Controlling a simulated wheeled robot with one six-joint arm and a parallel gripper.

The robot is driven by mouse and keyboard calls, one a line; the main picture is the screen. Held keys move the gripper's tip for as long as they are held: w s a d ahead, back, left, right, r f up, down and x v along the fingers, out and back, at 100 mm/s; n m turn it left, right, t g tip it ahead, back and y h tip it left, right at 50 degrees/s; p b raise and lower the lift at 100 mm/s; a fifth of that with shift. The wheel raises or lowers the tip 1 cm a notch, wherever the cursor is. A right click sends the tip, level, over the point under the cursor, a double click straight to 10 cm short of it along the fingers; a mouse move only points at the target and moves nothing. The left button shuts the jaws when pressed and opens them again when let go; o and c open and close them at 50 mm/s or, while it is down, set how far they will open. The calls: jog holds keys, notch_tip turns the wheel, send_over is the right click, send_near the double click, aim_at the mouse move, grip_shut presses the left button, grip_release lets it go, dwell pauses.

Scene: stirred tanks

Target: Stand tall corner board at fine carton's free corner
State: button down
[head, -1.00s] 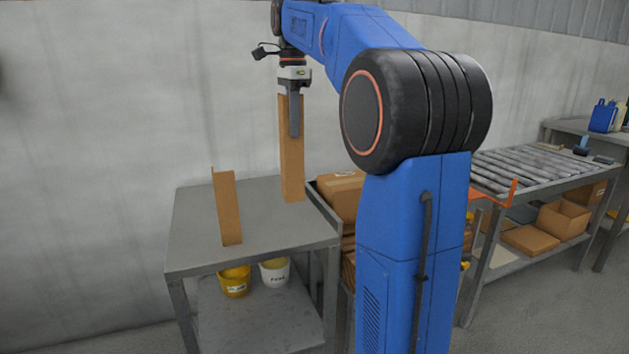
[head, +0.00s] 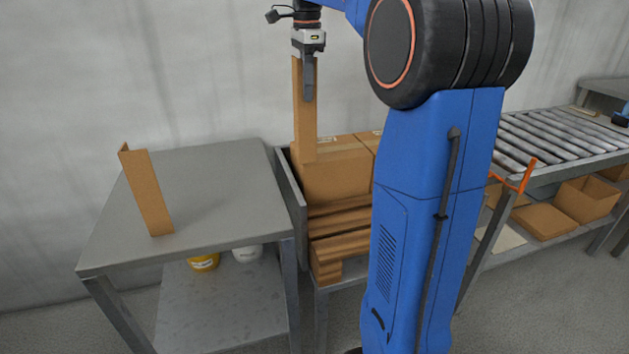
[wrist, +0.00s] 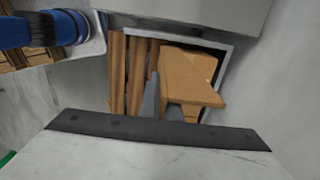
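My gripper (head: 309,82) is shut on the upper part of a tall brown corner board (head: 304,125) and holds it upright. The board's lower end overlaps the near brown carton (head: 335,175) in the head view; I cannot tell whether it touches the carton or hangs behind it. I cannot tell whether this is the fine carton. A shorter corner board (head: 150,195) stands, slightly tilted in the picture, on the grey table at the left. In the wrist view, the grey gripper fingers (wrist: 162,105) point down toward brown cardboard in a grey-rimmed frame.
The grey table (head: 210,180) has a lower shelf with a yellow tub (head: 204,262) and a white tub (head: 247,253). Brown strips (head: 338,222) lie under the carton. A roller conveyor (head: 560,140) with open boxes below stands at the right. Much of the tabletop is clear.

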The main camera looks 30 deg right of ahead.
aim_at(307, 107)
notch_tip(307, 107, down, 17)
jog(key=shift+f, duration=0.15)
dwell(0.5)
jog(key=c, duration=2)
grip_release()
jog(key=shift+f, duration=0.1)
notch_tip(307, 107, up, 12)
jog(key=shift+r, duration=0.15)
jog(key=s+a+f+n+t, duration=0.1)
jog(key=s+a+f+n, duration=0.4)
jog(key=s, duration=0.5)
jog(key=s+a+f+n+t, duration=0.2)
jog(key=s+a+f+n, duration=0.3)
jog(key=s+f+n, duration=0.2)
jog(key=s+a+f+n+t, duration=0.1)
jog(key=s+a+f+n, duration=0.4)
jog(key=s+n, duration=0.4)
jog(key=s+f, duration=0.1)
jog(key=s, duration=0.3)
jog(key=shift+a+f+t, duration=0.35)
jog(key=shift+a+t, duration=0.05)
